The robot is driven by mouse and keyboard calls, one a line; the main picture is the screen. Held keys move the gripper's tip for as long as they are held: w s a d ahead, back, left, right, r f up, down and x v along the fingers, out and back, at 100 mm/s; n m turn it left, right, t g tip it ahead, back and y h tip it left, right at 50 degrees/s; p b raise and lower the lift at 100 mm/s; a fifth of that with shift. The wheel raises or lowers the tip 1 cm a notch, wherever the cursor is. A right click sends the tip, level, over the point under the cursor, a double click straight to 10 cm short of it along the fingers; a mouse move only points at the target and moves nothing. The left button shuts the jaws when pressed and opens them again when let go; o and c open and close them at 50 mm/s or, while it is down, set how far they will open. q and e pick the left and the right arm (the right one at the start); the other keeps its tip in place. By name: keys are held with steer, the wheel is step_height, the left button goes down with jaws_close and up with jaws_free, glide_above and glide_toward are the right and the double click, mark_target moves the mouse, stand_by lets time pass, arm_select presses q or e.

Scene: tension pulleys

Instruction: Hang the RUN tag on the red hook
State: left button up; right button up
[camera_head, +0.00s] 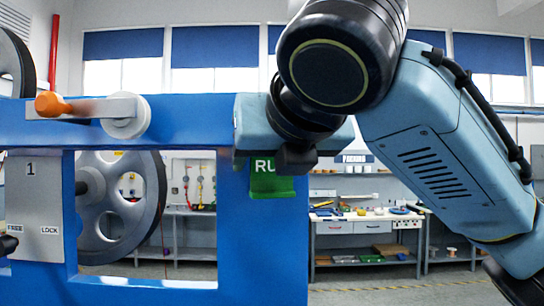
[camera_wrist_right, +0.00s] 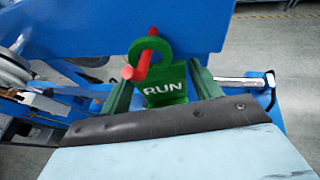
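The green RUN tag (camera_head: 272,182) shows in the head view against the blue frame, partly hidden by my right gripper. In the right wrist view the tag (camera_wrist_right: 165,88) shows its white lettering and a round ring at the top. The red hook (camera_wrist_right: 141,68) appears to pass through that ring, its rounded end towards the camera. My right gripper (camera_wrist_right: 163,78) has one finger on each side of the tag, with small gaps visible, so it looks open. In the head view my right gripper (camera_head: 296,158) is in front of the frame, its fingers mostly hidden. My left gripper is not in view.
The blue frame (camera_head: 190,115) spans the left and middle, with an orange-tipped lever (camera_head: 85,107), a grey FREE/LOCK plate (camera_head: 35,205) and a large grey wheel (camera_head: 125,200). A workbench (camera_head: 365,220) stands behind at right. Open floor shows below it.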

steer(key=shift+o, duration=1.1)
steer(key=b+v, duration=0.2)
steer(key=v, duration=1.1)
steer(key=shift+s+b, duration=0.2)
steer(key=shift+b, duration=0.15)
